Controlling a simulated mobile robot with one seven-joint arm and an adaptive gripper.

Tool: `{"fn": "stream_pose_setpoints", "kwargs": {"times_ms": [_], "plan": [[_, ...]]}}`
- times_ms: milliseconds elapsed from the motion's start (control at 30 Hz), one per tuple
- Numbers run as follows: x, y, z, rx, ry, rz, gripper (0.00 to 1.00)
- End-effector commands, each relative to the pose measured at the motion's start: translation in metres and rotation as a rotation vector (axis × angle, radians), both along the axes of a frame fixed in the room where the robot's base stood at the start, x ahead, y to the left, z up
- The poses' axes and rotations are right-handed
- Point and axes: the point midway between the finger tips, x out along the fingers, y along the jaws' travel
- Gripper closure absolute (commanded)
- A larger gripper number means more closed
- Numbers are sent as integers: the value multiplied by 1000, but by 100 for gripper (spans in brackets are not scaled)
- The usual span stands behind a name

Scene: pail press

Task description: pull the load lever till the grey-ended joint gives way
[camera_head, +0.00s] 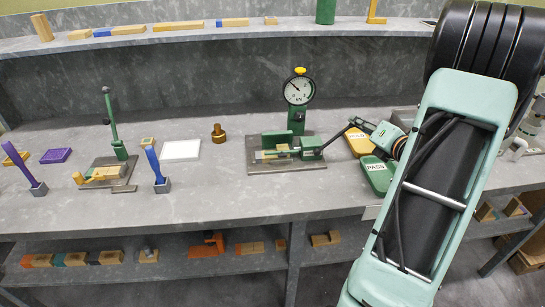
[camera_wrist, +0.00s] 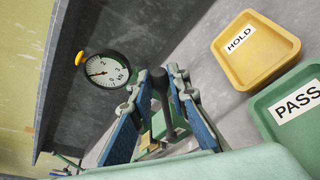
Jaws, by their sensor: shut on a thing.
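The load tester (camera_head: 287,150) stands mid-bench, a green frame with a round kN gauge (camera_head: 299,89) on top. The gauge also shows in the wrist view (camera_wrist: 103,69); its dark needle points to the left part of the dial. A pale wooden joint (camera_head: 275,155) lies in the tester; its end colours are too small to tell, and it looks unbroken. The dark load lever (camera_head: 336,138) slants up and right from the tester. My gripper (camera_head: 357,124) is shut on the lever's end. In the wrist view the lever's black grip (camera_wrist: 158,82) is between my blue-padded fingers.
A yellow HOLD tray (camera_head: 360,142) and a green PASS tray (camera_head: 379,174) sit close by, right of the lever. A green-levered fixture (camera_head: 113,160), a white pad (camera_head: 180,151) and a brass weight (camera_head: 218,133) stand left. A shelf (camera_head: 180,39) runs behind.

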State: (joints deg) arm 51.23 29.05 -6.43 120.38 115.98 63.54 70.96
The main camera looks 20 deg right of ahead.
Motion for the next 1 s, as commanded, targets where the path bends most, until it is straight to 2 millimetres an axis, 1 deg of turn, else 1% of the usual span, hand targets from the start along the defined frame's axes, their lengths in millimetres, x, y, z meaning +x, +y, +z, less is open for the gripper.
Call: {"fn": "stream_pose_setpoints", "kwargs": {"times_ms": [433,833,1000], "plan": [[-5,-16,-24,1,3,-3,97],[-5,-18,-25,1,2,-1,98],[-5,-21,-31,1,2,-2,98]]}}
